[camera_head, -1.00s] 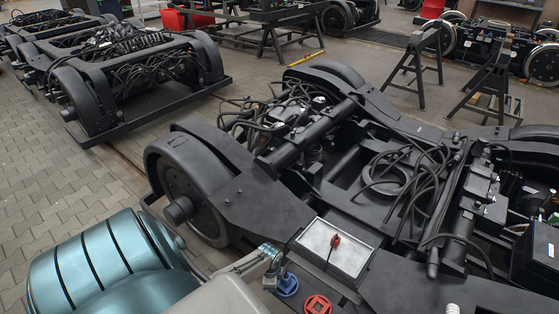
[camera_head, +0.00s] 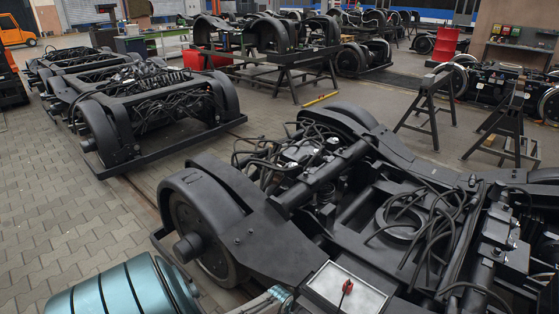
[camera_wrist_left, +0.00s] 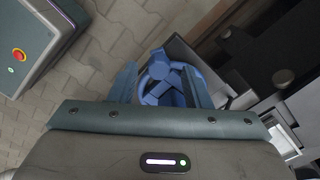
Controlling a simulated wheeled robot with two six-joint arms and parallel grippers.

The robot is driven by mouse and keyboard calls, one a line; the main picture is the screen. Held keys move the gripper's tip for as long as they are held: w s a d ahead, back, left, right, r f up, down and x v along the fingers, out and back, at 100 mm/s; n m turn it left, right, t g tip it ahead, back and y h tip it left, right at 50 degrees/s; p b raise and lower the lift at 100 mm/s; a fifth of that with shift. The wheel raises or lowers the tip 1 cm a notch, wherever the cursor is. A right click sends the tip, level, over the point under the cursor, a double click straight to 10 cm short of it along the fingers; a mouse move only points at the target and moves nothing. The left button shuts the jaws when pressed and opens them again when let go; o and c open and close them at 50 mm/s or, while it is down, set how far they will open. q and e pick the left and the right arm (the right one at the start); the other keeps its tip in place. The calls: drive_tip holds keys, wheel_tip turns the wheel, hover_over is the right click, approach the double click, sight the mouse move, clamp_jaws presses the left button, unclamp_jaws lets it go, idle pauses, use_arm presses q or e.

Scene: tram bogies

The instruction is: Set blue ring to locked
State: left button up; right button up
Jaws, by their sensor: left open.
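The blue ring (camera_wrist_left: 165,80) shows in the left wrist view as a blue round fitting with spokes and a raised middle. It is not in the head view now. My left gripper (camera_wrist_left: 162,78) is open, with one finger on each side of the ring. I cannot tell whether the fingers touch it. The ring's lower part is hidden behind the gripper's body. Its locked or unlocked position cannot be read. My right gripper is in neither view.
The near black bogie (camera_head: 250,218) fills the lower middle and right of the head view. A pale panel (camera_head: 325,286) with a red knob (camera_head: 347,286) sits on it. Another bogie (camera_head: 150,105) stands at the left. Trestles (camera_head: 430,105) stand at the back right. Paved floor is free at the left.

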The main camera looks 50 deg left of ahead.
use_arm(q)
wheel_tip(320, 180, up, 10)
drive_tip(key=shift+r, duration=0.15)
idle(0.3)
idle(0.4)
